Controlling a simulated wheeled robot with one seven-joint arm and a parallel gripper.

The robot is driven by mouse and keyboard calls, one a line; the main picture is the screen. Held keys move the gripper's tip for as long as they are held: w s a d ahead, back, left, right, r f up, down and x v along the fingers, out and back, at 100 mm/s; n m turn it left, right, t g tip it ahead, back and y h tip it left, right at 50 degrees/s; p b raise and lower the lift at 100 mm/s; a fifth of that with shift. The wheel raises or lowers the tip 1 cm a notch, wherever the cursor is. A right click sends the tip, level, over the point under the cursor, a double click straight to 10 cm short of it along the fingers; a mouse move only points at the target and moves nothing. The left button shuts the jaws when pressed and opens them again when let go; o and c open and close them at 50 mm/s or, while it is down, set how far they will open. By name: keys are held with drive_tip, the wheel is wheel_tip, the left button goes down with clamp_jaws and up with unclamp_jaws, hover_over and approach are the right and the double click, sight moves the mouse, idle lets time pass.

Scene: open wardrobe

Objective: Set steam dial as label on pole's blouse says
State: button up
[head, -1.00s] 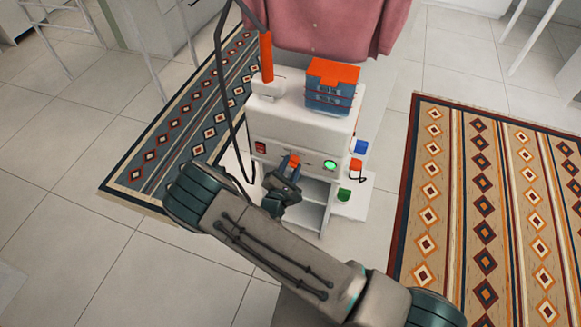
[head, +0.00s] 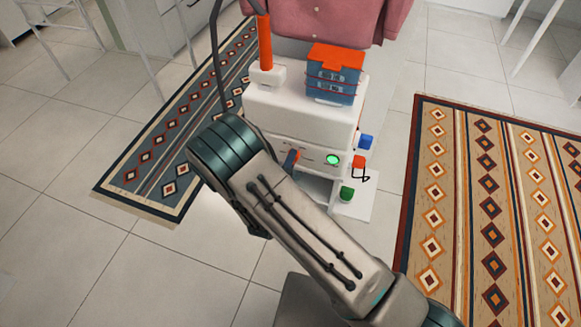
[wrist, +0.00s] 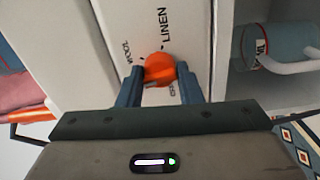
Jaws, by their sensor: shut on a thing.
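The orange steam dial (wrist: 160,67) is on the white front panel of the steamer (head: 298,112). My gripper (wrist: 162,75) is shut on the dial, one blue finger on each side of it. In the wrist view the word LINEN (wrist: 165,25) stands above the dial and WOOL (wrist: 127,52) at its upper left. Another word beside the right finger is partly covered. I cannot tell where the dial points. In the head view my arm hides most of the gripper. A pink blouse (head: 330,18) hangs behind the steamer; no readable label shows on it.
A green lit button (head: 332,159) is right of the dial. A blue box with an orange lid (head: 333,75) and an orange upright (head: 265,42) are on top. Blue (head: 366,141), red and green (head: 346,193) items are at the right side. A jug (wrist: 268,45) is in the shelf.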

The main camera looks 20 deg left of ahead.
drive_tip(key=m+b, duration=0.8)
drive_tip(key=b, duration=0.6)
drive_tip(key=shift+f+m, duration=0.15)
drive_tip(key=shift+m, duration=0.25)
drive_tip(key=o, duration=0.9)
drive_tip(key=shift+o, duration=0.2)
drive_tip(key=shift+s, duration=0.1)
drive_tip(key=s+a, duration=0.1)
drive_tip(key=s, duration=1.2)
drive_tip(key=shift+s, duration=0.35)
